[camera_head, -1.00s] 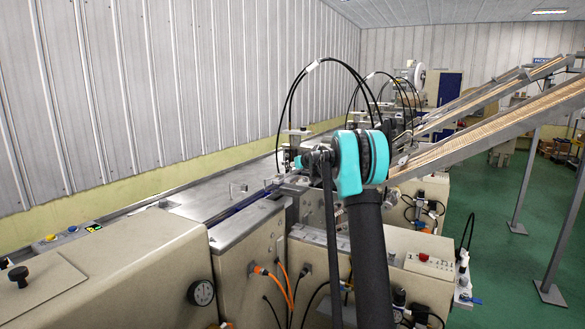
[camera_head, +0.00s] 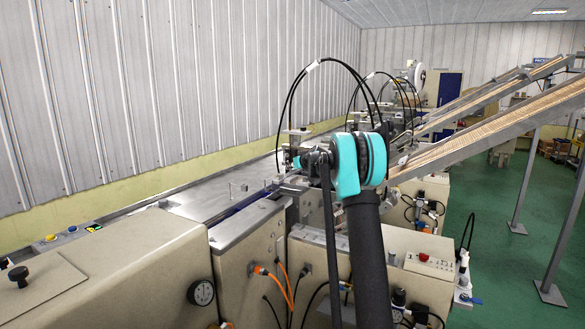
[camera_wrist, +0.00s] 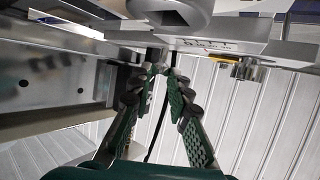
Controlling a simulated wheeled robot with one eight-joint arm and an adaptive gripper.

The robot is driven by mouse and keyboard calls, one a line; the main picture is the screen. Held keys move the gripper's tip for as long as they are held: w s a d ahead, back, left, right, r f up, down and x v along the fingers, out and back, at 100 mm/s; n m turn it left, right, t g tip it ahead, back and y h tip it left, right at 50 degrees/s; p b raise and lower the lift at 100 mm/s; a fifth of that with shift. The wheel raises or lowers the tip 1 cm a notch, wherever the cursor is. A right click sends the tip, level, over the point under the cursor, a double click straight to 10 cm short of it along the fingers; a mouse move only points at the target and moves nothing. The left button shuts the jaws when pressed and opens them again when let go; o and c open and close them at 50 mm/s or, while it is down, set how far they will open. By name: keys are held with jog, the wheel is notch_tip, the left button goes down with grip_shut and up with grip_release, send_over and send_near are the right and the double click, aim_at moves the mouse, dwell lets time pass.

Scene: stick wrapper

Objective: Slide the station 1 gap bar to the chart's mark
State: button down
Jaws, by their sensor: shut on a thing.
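In the wrist view my gripper (camera_wrist: 163,72) has its two green-padded fingers closing together at the tips. They are shut on a small, thin part just under the machine's grey metal body, which I take to be the station 1 gap bar; it is mostly hidden between the fingertips. A strip with small scale marks (camera_wrist: 208,44) runs on the metal edge just right of the fingertips. In the head view my arm's teal joint stands in front of the station and hides the fingertips and the bar. I cannot make out the chart.
A metal plate (camera_wrist: 50,85) lies close on the left. In the head view the machine's flat deck (camera_head: 205,200) runs along the wall, and inclined chutes (camera_head: 490,125) rise to the right. Black hoses arch above the station.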

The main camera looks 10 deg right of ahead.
jog(key=shift+s+a, duration=0.3)
jog(key=shift+s, duration=0.1)
jog(key=c, duration=1.4)
grip_release()
jog(key=shift+s, duration=0.1)
jog(key=v, duration=1.1)
jog(key=shift+s+d+r, duration=0.1)
jog(key=shift+s+r, duration=0.1)
jog(key=shift+s, duration=0.15)
